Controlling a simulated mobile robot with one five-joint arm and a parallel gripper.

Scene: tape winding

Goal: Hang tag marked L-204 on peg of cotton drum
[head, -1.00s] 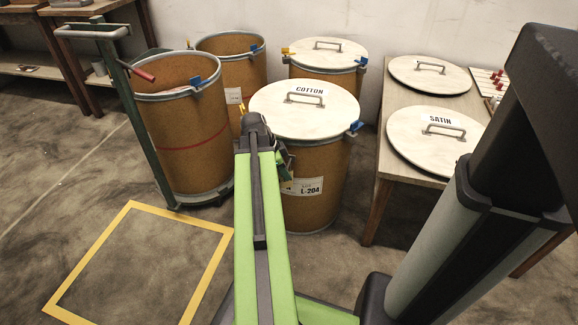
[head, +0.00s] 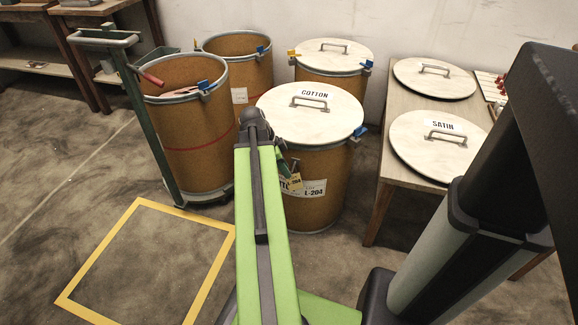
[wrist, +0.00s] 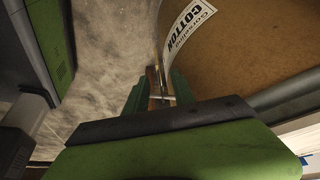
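The peg cannot be made out clearly, and my arm hides part of the drum's left side.
An open drum (head: 190,140) stands on a green trolley (head: 150,130) at left. More drums (head: 240,75) (head: 334,80) stand behind. A table (head: 385,190) at right holds lids, one marked SATIN (head: 440,145). A yellow floor square (head: 100,240) lies clear at front left.

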